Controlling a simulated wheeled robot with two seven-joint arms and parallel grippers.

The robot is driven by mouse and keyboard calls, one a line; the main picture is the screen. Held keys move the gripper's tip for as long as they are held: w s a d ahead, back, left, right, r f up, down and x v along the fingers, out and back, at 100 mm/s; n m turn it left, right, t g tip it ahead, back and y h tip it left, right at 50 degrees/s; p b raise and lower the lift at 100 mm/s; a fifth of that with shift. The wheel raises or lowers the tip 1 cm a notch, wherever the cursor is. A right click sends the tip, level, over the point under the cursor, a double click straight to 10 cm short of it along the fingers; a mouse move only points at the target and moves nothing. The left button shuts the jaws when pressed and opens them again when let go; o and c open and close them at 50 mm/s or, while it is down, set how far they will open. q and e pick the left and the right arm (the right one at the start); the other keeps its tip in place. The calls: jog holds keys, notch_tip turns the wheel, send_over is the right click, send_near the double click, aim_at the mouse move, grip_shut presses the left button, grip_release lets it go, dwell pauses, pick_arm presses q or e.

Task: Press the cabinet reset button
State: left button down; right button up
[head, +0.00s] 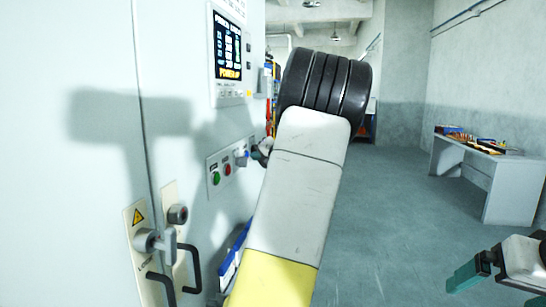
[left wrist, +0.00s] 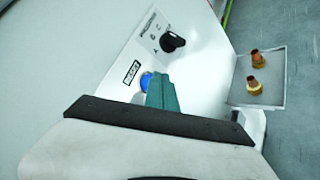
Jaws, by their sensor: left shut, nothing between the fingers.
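The blue reset button (left wrist: 146,82) sits on a pale panel beside a label reading RESET (left wrist: 131,72) in the left wrist view. My left gripper (left wrist: 161,92) is shut and empty, its teal fingers at the button's right side, overlapping it in view. Whether they touch it I cannot tell. In the head view the cabinet (head: 80,60) fills the left, with a button panel holding a green button (head: 215,178) and a red button (head: 228,169). My left arm mostly hides the left gripper there. My right gripper (head: 500,288) is at the lower right, teal fingers apart, empty.
A black selector knob (left wrist: 172,41) is beyond the reset button. The cabinet has a display (head: 228,48) and black handles (head: 190,268). A workbench (head: 512,190) stands right; the floor between is clear.

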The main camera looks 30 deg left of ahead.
pick_arm(q)
jog(key=shift+s+a, duration=0.15)
jog(key=shift+a, duration=0.35)
dwell(0.9)
jog(key=shift+d, duration=0.1)
jog(key=shift+w+d, duration=0.2)
jog(key=shift+d, duration=0.55)
jog(key=d, duration=0.2)
jog(key=w+d, duration=0.1)
jog(key=d, duration=0.2)
jog(key=shift+w, duration=0.1)
dwell(0.6)
